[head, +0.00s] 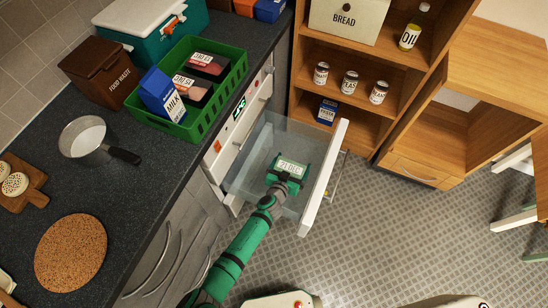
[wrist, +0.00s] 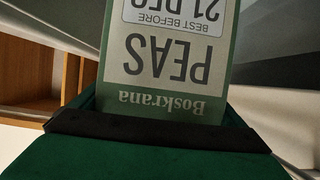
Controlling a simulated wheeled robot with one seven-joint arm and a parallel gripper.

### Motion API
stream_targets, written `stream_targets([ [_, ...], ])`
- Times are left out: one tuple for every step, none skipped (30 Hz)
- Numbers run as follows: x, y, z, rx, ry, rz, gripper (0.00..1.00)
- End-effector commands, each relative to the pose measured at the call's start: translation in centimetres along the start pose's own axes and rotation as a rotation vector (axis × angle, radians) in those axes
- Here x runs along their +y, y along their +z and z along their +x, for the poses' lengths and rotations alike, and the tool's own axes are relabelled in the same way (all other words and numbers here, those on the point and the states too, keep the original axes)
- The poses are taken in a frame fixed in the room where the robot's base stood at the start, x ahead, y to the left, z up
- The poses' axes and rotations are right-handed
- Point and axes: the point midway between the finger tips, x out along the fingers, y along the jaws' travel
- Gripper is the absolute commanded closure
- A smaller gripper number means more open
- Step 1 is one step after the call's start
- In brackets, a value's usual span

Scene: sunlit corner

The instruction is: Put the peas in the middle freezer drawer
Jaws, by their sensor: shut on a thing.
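The peas (head: 291,166) are a green box with a white label. In the wrist view the label of the peas (wrist: 165,65) reads upside down, with the name PEAS and a best-before date. My gripper (head: 284,180) is shut on the near end of the box. An open freezer drawer (head: 318,185) with clear sides and a white front is pulled out from the cabinet under the counter. The peas and my gripper appear over or inside this drawer. I cannot tell whether the box touches the drawer floor. Part of the drawer is hidden behind my gripper.
A green crate (head: 183,131) with cartons stands on the dark counter (head: 150,190), beside a saucepan (head: 85,137) and a food waste bin (head: 99,72). A wooden shelf (head: 345,95) with cans stands behind the drawer. The tiled floor (head: 400,240) to the right is clear.

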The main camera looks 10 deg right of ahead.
Motion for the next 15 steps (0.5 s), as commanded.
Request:
stream_targets([
  [0.2,0.6,0.2,-0.001,0.003,-0.002,0.45],
  [0.2,1.0,0.3,-0.003,0.004,-0.002,0.45],
  [0.3,1.5,0.4,-0.004,0.005,-0.002,0.45],
  [0.4,1.8,0.6,-0.004,0.007,-0.003,0.45],
  [0.4,2.2,0.8,-0.005,0.007,-0.002,0.45],
  [0.5,2.8,1.0,-0.005,0.008,-0.003,0.45],
  [0.5,3.3,1.2,-0.006,0.007,-0.003,0.45],
  [0.6,3.8,1.4,-0.006,0.008,-0.004,0.45],
  [0.5,4.3,1.6,-0.006,0.007,-0.003,0.45],
  [0.5,4.7,1.8,-0.005,0.008,-0.004,0.45],
  [0.5,5.1,2.0,-0.005,0.007,-0.003,0.45],
  [0.5,5.6,2.2,-0.005,0.008,-0.004,0.45],
  [0.5,6.0,2.3,-0.006,0.008,-0.004,0.45],
  [0.6,6.3,2.4,-0.006,0.009,-0.003,0.45],
  [0.5,6.5,2.5,-0.004,0.009,-0.003,0.45],
])
